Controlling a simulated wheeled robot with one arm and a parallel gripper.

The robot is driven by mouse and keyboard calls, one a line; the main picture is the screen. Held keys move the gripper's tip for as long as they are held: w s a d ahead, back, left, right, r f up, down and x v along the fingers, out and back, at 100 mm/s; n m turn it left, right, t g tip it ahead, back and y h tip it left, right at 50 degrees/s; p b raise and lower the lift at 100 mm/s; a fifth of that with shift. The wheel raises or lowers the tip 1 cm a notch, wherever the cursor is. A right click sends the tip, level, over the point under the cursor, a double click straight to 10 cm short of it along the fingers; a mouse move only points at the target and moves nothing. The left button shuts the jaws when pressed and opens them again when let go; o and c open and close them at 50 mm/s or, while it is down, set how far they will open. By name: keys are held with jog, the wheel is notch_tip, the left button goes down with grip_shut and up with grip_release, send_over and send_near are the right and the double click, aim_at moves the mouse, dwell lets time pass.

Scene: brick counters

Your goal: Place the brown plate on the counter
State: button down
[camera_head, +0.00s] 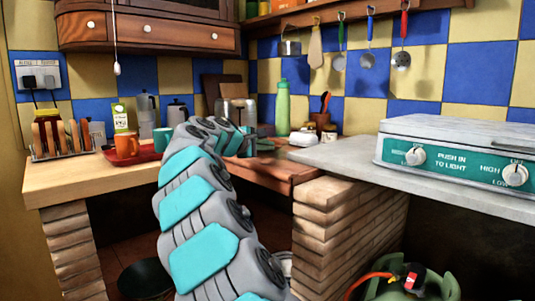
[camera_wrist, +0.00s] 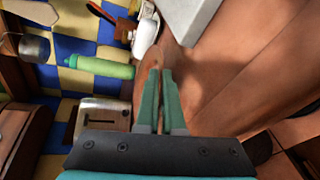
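My gripper (camera_wrist: 161,72) points over a brown wooden surface in the wrist view. Its two teal fingers stand close together with only a narrow gap. The wooden counter (camera_head: 75,180) is at the left, and a darker wooden top (camera_head: 275,172) runs along the corner.
A toast rack (camera_head: 55,140), teal cup (camera_head: 162,138) and moka pot (camera_head: 147,115) stand on the left counter. A green bottle (camera_head: 282,108) and toaster (camera_wrist: 100,118) stand near the corner. A grey slab with a stove (camera_head: 460,155) is at the right. The left counter's front strip is clear.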

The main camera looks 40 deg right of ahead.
jog(key=shift+f, duration=0.95)
jog(key=shift+f, duration=0.1)
jog(key=c, duration=1.3)
grip_release()
jog(key=shift+a, duration=0.15)
jog(key=v, duration=1.1)
jog(key=shift+s+a, duration=0.2)
jog(key=shift+a, duration=0.15)
